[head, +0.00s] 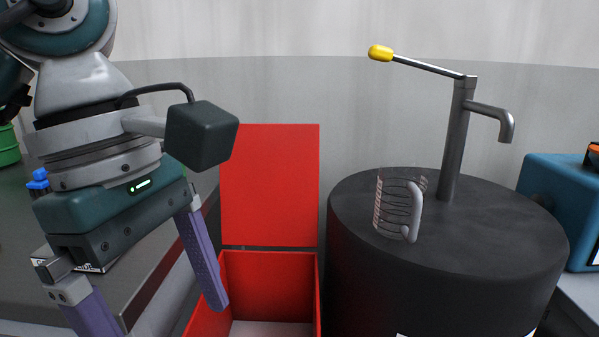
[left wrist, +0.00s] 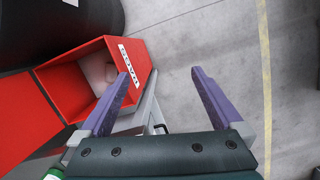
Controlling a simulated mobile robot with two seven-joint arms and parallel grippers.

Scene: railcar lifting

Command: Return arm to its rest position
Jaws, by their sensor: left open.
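My left arm comes in from the left in the head view. Its gripper (head: 153,308) has two purple fingers spread wide apart with nothing between them. In the left wrist view the gripper (left wrist: 163,84) is also open and empty, with grey floor showing between the fingers. The gripper hangs at the left of an open red box (head: 268,290), apart from its lid as seen here. My right gripper is in neither view.
The red box also shows in the left wrist view (left wrist: 72,78), with a pale item inside. A dark drum (head: 365,270) carries a metal tap (head: 459,130) with a yellow handle and a clear measuring jug (head: 412,213). A blue container (head: 560,205) stands right. A grey worktop (head: 75,195) lies left.

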